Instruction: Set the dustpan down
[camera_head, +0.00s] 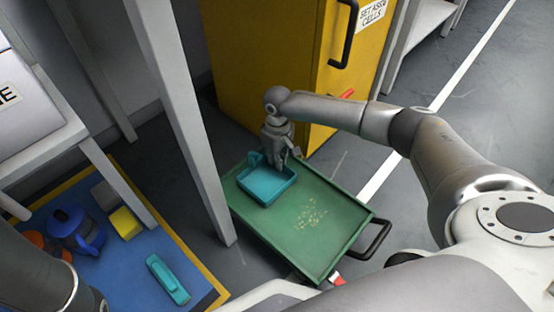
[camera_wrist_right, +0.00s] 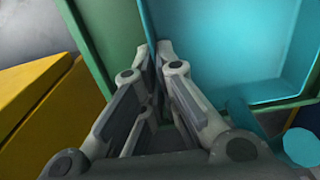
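The teal dustpan (camera_head: 267,188), a shallow square pan, is at the far left corner of the green tray top (camera_head: 345,222) of a cart. I cannot tell whether its underside touches the tray. My right gripper (camera_head: 284,160) points down at the dustpan's far edge. In the wrist view the right fingers (camera_wrist_right: 153,52) are nearly together, with the wall of the dustpan (camera_wrist_right: 225,45) between their tips. A teal round part (camera_wrist_right: 242,113) shows beside the fingers. My left gripper is out of view; only part of that arm shows at lower left.
Pale crumbs (camera_head: 310,218) lie on the tray, whose near right part is otherwise clear. A yellow cabinet (camera_head: 262,65) stands behind, and a grey post (camera_head: 185,120) rises left of the cart. A blue mat (camera_head: 130,265) holds a teal brush-like tool (camera_head: 168,279) and a blue jug (camera_head: 76,230).

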